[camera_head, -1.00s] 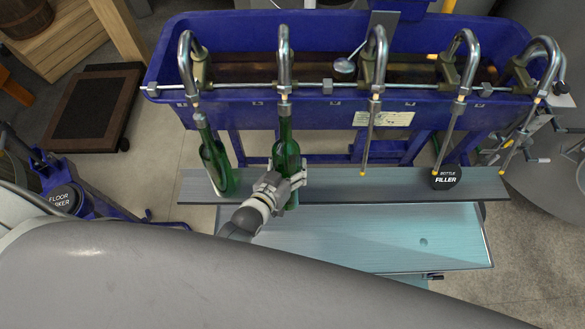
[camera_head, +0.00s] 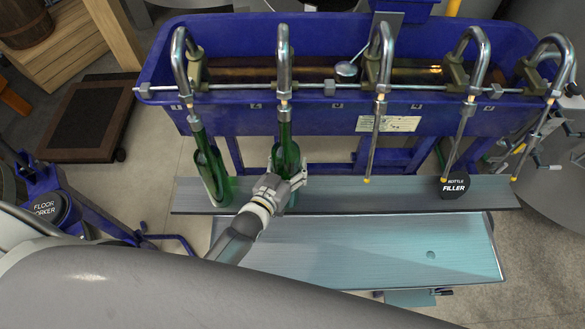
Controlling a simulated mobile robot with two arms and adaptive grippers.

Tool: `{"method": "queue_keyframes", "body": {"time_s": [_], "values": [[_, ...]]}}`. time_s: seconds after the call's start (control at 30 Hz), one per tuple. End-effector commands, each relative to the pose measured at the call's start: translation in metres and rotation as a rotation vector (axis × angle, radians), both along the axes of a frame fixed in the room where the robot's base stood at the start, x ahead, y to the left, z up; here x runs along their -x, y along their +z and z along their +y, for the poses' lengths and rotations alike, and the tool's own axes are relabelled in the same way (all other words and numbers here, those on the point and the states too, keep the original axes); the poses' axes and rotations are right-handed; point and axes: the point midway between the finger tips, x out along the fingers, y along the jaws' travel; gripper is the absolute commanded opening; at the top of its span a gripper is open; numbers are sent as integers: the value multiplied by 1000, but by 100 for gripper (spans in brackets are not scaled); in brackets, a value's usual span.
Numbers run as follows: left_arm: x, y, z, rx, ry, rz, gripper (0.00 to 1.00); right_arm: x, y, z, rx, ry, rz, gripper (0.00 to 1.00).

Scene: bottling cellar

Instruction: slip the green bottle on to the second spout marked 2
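A green bottle (camera_head: 285,150) stands upright under the second spout (camera_head: 284,65), with its neck around that spout's tube. My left gripper (camera_head: 287,180) is around the lower body of this bottle and looks shut on it, hiding part of it. I cannot tell whether the bottle's base touches the shelf. Another green bottle (camera_head: 210,170) hangs or stands slightly tilted on the first spout (camera_head: 180,65). My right gripper is not in view.
The blue filler trough (camera_head: 230,115) carries the spouts; the third (camera_head: 375,140), fourth and fifth are bare. A grey shelf (camera_head: 390,195) runs beneath, with a round black "Bottle Filler" sign (camera_head: 453,186). A blue floor corker (camera_head: 47,206) stands at left.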

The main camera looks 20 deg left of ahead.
Motion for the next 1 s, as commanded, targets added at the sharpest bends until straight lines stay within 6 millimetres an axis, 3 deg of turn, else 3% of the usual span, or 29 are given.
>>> {"method": "queue_keyframes", "body": {"time_s": [0.3, 1.0], "values": [[-11, -3, 3, -14, 0, -52, 4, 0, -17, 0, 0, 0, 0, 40], [-12, -6, 3, -15, 0, -57, 4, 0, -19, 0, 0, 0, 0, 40]]}}
